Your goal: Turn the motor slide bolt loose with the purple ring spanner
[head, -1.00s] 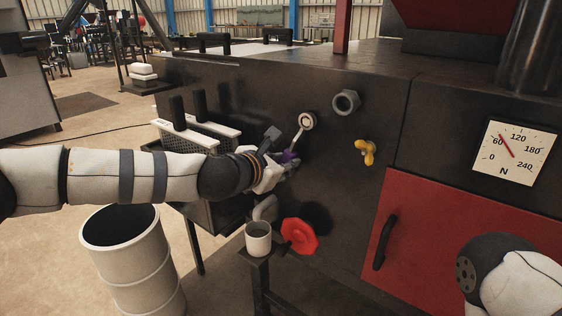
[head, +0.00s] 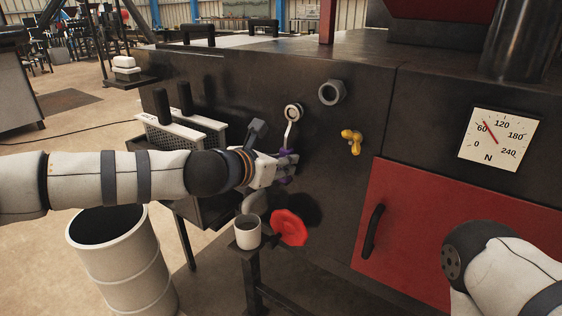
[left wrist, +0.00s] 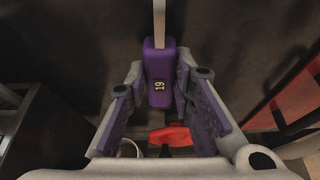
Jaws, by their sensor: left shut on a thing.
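The ring spanner has a pale ring and shaft (head: 290,132) and a purple handle (left wrist: 159,72) marked 19. It hangs almost upright against the black side of the press, ring at the top. The ring is at a round fitting on the press wall; the motor slide bolt itself I cannot make out, and it may be hidden by the ring. My left gripper (head: 284,168) is shut on the purple handle. In the left wrist view its fingers (left wrist: 160,88) lie on both sides of the handle. My right gripper is not in view; only my right arm shows.
A large grey hex nut (head: 332,93) and a yellow wing-shaped knob (head: 352,141) are right of the spanner. A red knob (head: 288,228) and a white cup (head: 248,232) on a stand are below. A red door (head: 440,225) is at right, a white barrel (head: 123,265) at left.

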